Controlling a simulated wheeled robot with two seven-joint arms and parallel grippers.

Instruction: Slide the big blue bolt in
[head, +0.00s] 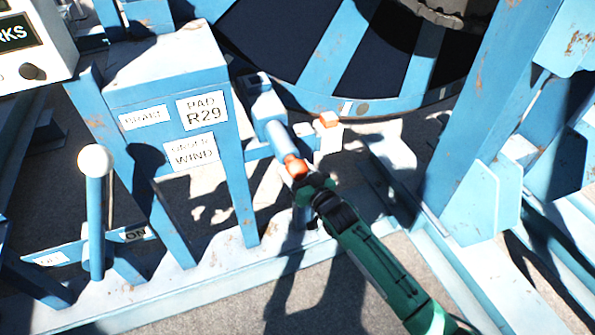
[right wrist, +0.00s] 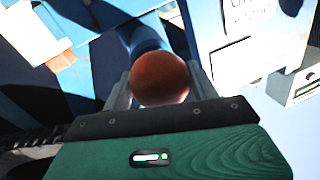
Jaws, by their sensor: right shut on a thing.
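The big blue bolt (head: 277,137) shows in the head view below the rim of the reel, with an orange-red knob (head: 295,166) at its near end. Its far end meets a blue bracket (head: 258,90). My right gripper (head: 305,182) is shut on the knob. In the right wrist view the round knob (right wrist: 160,78) sits between the two fingers (right wrist: 160,92), and the blue bolt shaft (right wrist: 145,38) runs away behind it. How deep the bolt sits in its bracket cannot be told. My left gripper is not in view.
A blue stand (head: 168,85) with labels is left of the bolt. A lever with a white ball (head: 95,160) stands further left. The striped reel (head: 345,50) is behind. A blue post (head: 490,110) rises at right. A small orange block (head: 327,119) is close to the bolt.

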